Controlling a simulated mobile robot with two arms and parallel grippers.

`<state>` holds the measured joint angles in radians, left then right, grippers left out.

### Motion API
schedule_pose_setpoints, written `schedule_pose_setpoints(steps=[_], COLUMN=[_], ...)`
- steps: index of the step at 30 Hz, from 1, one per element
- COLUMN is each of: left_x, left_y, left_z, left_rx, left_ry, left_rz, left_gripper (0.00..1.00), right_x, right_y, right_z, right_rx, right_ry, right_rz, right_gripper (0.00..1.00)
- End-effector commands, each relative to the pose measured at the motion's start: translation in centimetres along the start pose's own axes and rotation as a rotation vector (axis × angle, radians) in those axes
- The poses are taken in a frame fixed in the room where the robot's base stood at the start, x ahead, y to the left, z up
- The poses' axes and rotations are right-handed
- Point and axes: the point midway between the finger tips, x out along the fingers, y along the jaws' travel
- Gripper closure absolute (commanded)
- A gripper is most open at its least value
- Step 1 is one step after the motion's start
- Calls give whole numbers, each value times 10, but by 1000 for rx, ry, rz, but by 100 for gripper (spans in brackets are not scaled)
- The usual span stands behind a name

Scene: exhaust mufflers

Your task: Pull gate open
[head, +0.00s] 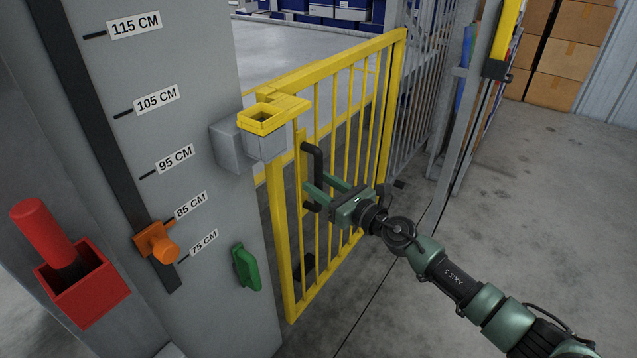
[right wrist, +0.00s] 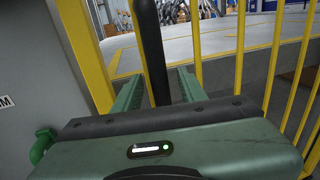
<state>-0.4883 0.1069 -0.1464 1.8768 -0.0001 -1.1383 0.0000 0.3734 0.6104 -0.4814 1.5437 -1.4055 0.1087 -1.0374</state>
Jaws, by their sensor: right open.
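The yellow barred gate (head: 340,65) stands upright beside the grey post, with its near edge close to the post. A black vertical handle (head: 319,160) is fixed on the gate's near side. My right gripper (head: 314,182) is at the handle's lower part, with its green fingers open on either side of it. In the right wrist view the handle (right wrist: 150,45) runs down between the fingers of my right gripper (right wrist: 158,80). Gaps show beside the bar; whether a finger touches it I cannot tell. My left gripper is not in view.
A yellow-topped grey latch box (head: 262,145) sits at the post beside the gate. The grey post (head: 205,90) carries height labels, an orange knob (head: 163,248) and a green piece (head: 246,268). A red holder (head: 85,290) is at left. The floor (head: 540,200) at right is clear.

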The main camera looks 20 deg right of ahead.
Motion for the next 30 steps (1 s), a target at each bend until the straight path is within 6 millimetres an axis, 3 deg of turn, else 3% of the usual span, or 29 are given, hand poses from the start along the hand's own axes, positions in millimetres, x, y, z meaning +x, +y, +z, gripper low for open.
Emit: schedule_pose_setpoints(steps=[11, 15, 16, 30], left_x=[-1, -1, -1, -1], left_y=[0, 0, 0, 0], left_z=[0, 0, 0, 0], left_rx=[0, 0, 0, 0], left_ry=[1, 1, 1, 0], left_rz=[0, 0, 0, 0], left_gripper=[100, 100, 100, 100], right_x=[7, 7, 7, 7], right_y=[0, 0, 0, 0], right_z=[0, 0, 0, 0], right_rx=[1, 1, 1, 2], right_ry=[0, 0, 0, 0], right_rz=[0, 0, 0, 0], right_gripper=[59, 98, 100, 100])
